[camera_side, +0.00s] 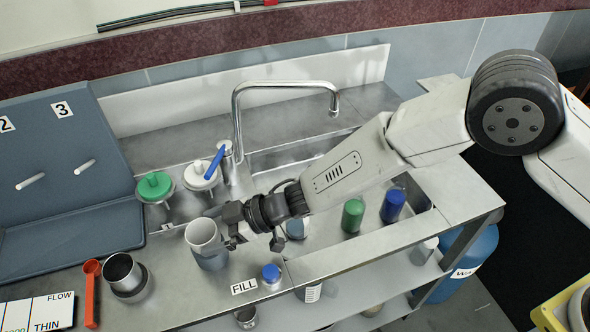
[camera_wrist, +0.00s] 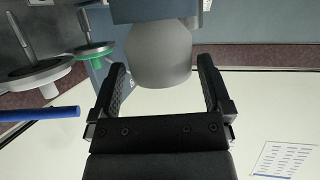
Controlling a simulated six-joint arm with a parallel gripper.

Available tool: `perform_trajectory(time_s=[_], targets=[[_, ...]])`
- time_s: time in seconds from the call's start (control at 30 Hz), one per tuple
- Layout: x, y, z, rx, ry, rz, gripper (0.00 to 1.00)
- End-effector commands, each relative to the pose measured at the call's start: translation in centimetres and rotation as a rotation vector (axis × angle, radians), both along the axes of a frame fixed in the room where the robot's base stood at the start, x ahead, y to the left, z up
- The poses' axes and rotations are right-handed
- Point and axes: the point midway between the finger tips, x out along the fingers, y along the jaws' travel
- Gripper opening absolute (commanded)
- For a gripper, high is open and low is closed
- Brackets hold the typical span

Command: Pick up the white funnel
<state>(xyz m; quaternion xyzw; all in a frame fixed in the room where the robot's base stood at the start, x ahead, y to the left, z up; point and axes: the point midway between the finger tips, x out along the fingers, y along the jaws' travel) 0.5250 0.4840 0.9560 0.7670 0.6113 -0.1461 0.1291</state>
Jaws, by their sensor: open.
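The white funnel (camera_side: 203,236) looks like an open, off-white cup whose top faces up. It sits upright on a blue-grey base (camera_side: 212,262) at the front middle of the steel bench. My gripper (camera_side: 233,228) is open just right of the funnel, level with its upper part. In the wrist view, the pale funnel (camera_wrist: 158,55) shows between the two spread fingers of my gripper (camera_wrist: 161,65). A gap shows on each side of it. I cannot tell how deep the funnel lies between the fingers.
A green-topped item (camera_side: 155,186) and a white-topped item (camera_side: 199,177) with a blue rod stand behind the funnel. A metal cup (camera_side: 123,273) and a red spoon (camera_side: 91,292) lie front left. A blue-capped bottle (camera_side: 271,277) stands front right. The faucet (camera_side: 236,120) rises behind.

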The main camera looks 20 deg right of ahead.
Motion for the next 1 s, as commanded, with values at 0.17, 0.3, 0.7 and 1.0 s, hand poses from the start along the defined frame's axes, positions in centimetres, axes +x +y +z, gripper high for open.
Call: perform_trajectory(time_s=[0.17, 0.3, 0.7, 1.0], targets=[[0.3, 1.5, -0.7, -0.002, 0.000, 0.000, 1.00], [0.5, 2.2, -1.0, -0.002, 0.000, 0.000, 1.00], [0.6, 2.3, -1.0, -0.002, 0.001, -0.001, 1.00], [0.6, 2.3, -1.0, -0.002, 0.000, -0.001, 0.62]])
